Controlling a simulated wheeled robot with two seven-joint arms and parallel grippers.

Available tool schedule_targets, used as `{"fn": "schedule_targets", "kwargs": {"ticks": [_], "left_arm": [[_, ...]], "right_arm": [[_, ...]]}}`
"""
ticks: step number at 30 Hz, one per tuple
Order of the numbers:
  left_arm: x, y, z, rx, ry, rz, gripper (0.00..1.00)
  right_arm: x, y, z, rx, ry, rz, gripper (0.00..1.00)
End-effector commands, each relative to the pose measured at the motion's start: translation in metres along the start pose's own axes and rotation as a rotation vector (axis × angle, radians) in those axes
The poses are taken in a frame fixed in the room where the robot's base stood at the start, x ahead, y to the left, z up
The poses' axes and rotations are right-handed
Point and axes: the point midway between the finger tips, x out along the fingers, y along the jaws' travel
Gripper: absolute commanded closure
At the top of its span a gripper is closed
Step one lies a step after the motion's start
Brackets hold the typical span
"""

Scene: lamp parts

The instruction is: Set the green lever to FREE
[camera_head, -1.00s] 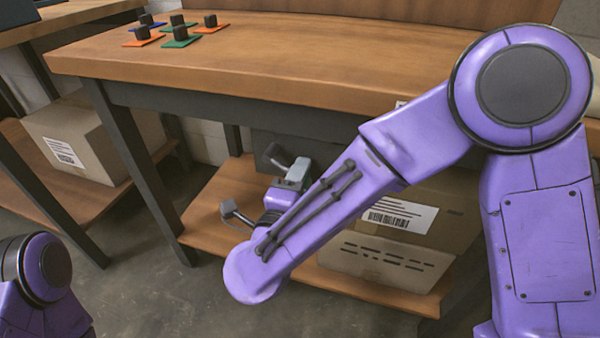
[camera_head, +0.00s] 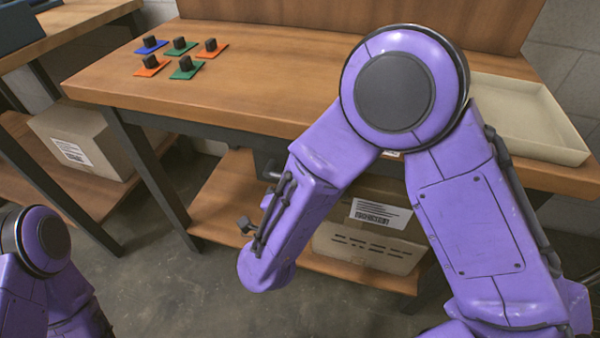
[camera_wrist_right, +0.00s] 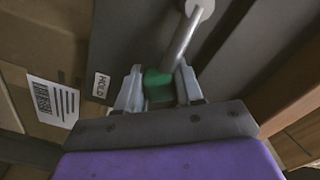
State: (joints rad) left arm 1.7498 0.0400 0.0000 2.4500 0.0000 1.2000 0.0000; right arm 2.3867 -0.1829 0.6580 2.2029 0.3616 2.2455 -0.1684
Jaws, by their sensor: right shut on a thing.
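In the right wrist view the green lever's grip (camera_wrist_right: 158,88) sits between the two grey fingers of my right gripper (camera_wrist_right: 160,76), which is shut on it. A grey metal rod (camera_wrist_right: 181,40) runs from the grip up to a round pivot at the top. A white HOLD label (camera_wrist_right: 101,85) is on the dark panel (camera_wrist_right: 125,35), just left of the grip. No FREE label shows. In the head view my right arm hides the green grip and the fingers, below the workbench top. My left gripper is out of view.
The wooden workbench (camera_head: 270,85) has several coloured mats with dark blocks at the left and a cream tray (camera_head: 578,157) at the right. A cardboard box (camera_head: 370,246) stands on the lower shelf, close to my right arm.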

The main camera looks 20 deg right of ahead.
Motion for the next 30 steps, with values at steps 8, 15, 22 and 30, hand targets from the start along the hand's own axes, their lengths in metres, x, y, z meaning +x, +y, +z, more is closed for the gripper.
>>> {"fn": "schedule_targets", "kwargs": {"ticks": [8,15,22,30], "left_arm": [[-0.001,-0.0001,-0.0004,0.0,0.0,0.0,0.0],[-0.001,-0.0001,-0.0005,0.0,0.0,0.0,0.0],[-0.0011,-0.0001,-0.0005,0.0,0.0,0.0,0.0],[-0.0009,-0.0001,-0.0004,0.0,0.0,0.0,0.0]], "right_arm": [[-0.0008,0.0008,0.0009,-0.012,-0.004,0.001,1.0],[-0.0008,0.0008,0.0008,-0.011,-0.004,0.001,0.43],[-0.0003,0.0002,0.0003,-0.009,-0.002,0.0,0.43],[-0.0001,0.0001,0.0002,-0.007,-0.001,0.0,0.43]]}}
